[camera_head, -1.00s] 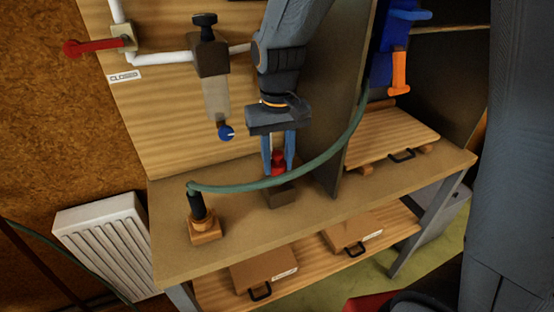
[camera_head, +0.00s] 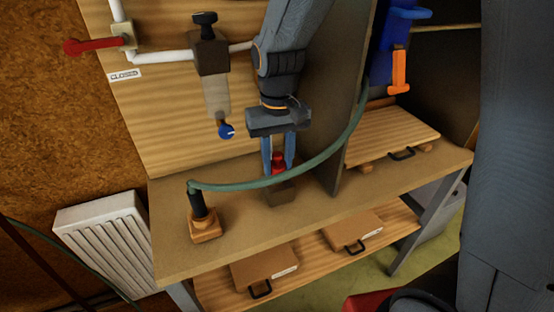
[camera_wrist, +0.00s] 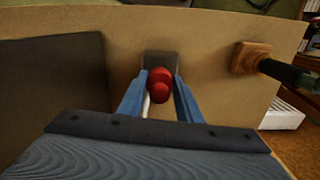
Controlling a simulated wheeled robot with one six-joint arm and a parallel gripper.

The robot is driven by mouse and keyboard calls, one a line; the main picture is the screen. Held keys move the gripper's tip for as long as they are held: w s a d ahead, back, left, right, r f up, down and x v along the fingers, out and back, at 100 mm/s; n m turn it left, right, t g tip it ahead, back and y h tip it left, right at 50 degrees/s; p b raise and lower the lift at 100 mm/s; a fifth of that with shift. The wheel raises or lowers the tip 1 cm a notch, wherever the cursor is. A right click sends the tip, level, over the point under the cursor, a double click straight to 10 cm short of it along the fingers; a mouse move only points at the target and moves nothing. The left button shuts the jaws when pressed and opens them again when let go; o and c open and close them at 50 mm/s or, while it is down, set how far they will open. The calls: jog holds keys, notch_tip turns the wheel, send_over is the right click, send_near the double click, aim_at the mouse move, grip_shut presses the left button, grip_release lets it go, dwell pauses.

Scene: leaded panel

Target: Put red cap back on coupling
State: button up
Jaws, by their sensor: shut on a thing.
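The red cap (camera_head: 278,161) is between the two blue fingers of my gripper (camera_head: 278,171), which is shut on it. The cap is at the top of a small dark brown block (camera_head: 281,193) on the bench. I cannot tell whether it is seated in the block or just above it. In the wrist view the red cap (camera_wrist: 160,86) is between the fingertips, with the block (camera_wrist: 160,58) behind it. A black coupling (camera_head: 197,205) stands upright on a wooden base (camera_head: 205,229) at the left, with the green hose (camera_head: 262,184) at its top.
The bench top (camera_head: 180,258) between block and wooden base is clear.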

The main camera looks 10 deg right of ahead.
aim_at(277, 155)
jog(key=shift+f+b, duration=0.35)
jog(key=shift+f, duration=0.7)
jog(key=o, duration=1.1)
jog(key=shift+r+b, duration=0.75)
jog(key=shift+r, duration=3.1)
jog(key=shift+a, duration=0.1)
